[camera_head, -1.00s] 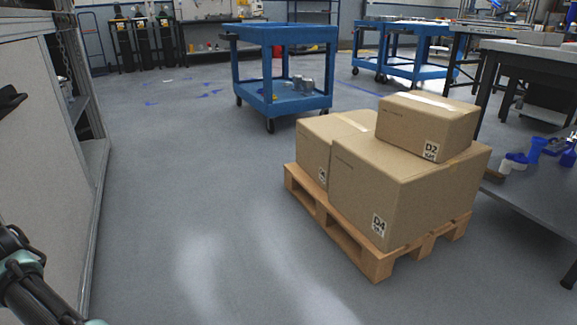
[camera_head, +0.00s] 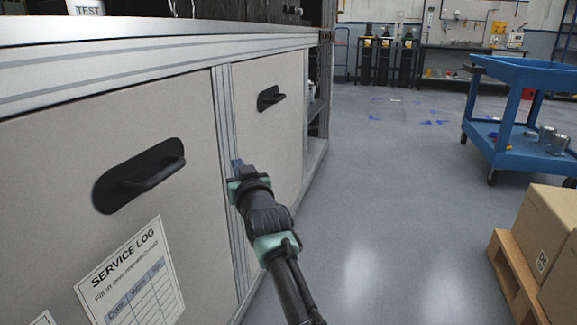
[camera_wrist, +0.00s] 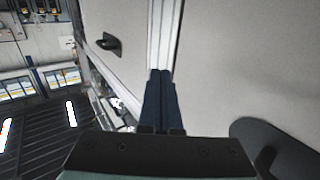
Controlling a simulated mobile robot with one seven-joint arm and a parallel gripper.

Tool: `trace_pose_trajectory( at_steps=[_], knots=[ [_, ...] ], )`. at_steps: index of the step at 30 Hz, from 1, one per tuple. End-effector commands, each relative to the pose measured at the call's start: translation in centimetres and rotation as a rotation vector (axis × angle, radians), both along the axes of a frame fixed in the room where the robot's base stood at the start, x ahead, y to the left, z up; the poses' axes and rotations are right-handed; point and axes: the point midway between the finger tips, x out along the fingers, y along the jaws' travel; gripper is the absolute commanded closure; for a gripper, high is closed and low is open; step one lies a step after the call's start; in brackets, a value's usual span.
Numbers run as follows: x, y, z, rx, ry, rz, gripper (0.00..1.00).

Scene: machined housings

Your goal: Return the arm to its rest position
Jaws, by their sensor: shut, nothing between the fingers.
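My gripper (camera_head: 237,166) is in front of the grey cabinet (camera_head: 245,240), close to the metal strip between its two door panels. In the wrist view the blue fingers of my gripper (camera_wrist: 161,80) lie side by side, shut and empty. The strip runs up behind the fingertips. I cannot tell whether the tips touch the cabinet. My arm reaches up from the bottom middle of the head view.
Black handles (camera_head: 140,180) stick out from the cabinet's panels. A service log sheet (camera_head: 130,280) is on the near panel. A blue cart (camera_head: 520,110) and cardboard boxes (camera_head: 550,235) on a pallet (camera_head: 512,280) stand right. The floor between is clear.

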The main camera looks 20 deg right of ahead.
Motion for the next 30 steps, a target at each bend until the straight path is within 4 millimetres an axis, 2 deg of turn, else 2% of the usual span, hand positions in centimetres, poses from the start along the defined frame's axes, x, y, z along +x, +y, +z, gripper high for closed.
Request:
trace_pose_trajectory(
  at_steps=[3,9,15,17,20,23,27,29,30],
  knots=[
    [-1.4,-2.3,0.1,-0.001,0.004,-0.002,1.00],
    [-3.2,-5.1,-0.2,-0.001,0.006,-0.002,1.00],
    [-4.0,-6.5,-0.4,0.000,0.006,-0.001,1.00],
    [-4.1,-6.1,0.1,0.001,0.001,0.007,1.00],
    [-4.4,-3.7,2.2,0.002,-0.027,0.042,1.00],
    [-5.1,0.6,6.5,0.003,-0.088,0.102,1.00],
    [-8.0,7.1,14.7,0.002,-0.210,0.184,1.00],
    [-9.8,9.2,18.4,0.000,-0.269,0.206,1.00],
    [-11.2,10.4,20.9,0.000,-0.309,0.217,1.00]
  ],
)
